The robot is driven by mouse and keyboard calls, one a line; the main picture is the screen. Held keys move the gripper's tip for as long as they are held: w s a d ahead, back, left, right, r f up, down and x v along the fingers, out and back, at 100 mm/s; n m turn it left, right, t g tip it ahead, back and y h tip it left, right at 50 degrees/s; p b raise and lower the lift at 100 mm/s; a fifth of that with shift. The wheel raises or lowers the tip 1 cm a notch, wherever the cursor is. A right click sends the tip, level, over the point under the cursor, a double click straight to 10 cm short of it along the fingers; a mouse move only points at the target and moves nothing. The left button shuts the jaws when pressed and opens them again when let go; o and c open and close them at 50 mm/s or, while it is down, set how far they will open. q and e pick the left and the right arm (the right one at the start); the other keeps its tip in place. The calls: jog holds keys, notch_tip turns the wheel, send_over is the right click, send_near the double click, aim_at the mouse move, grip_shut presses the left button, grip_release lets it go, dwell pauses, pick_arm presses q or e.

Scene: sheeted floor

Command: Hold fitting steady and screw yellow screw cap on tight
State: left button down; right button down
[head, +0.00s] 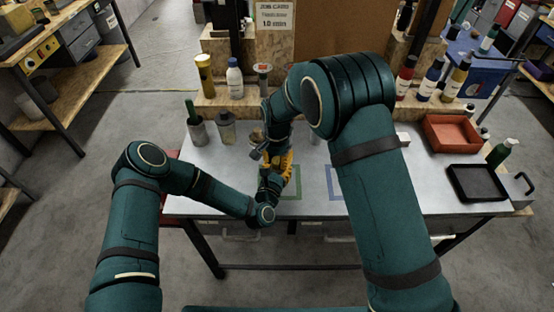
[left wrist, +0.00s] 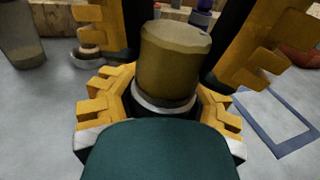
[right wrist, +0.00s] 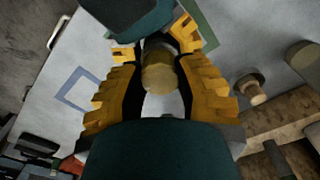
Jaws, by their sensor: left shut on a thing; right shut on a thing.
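The yellow screw cap (left wrist: 175,62) is a dull yellow-brown cylinder. In the left wrist view it stands upright over the fitting (left wrist: 165,106), of which a pale ring and dark body show. My left gripper (left wrist: 163,100) is shut on the fitting, low down. My right gripper (right wrist: 160,85) comes from above, its fingers on both sides of the cap (right wrist: 160,74), shut on it. In the head view my right gripper (head: 281,163) sits just above my left gripper (head: 270,185), and both hide the parts. Thread engagement is hidden.
A green outline (head: 297,193) and a blue outline (head: 332,183) mark the table. A small jar (right wrist: 250,88) stands close behind the grippers. Pots and bottles (head: 227,128) stand at left. A red bin (head: 450,133) and black tray (head: 478,183) lie at right.

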jog(key=m, duration=1.2)
jog(key=c, duration=1)
grip_release()
jog(key=shift+m, duration=0.8)
jog(key=o, duration=0.4)
jog(key=shift+r, duration=4)
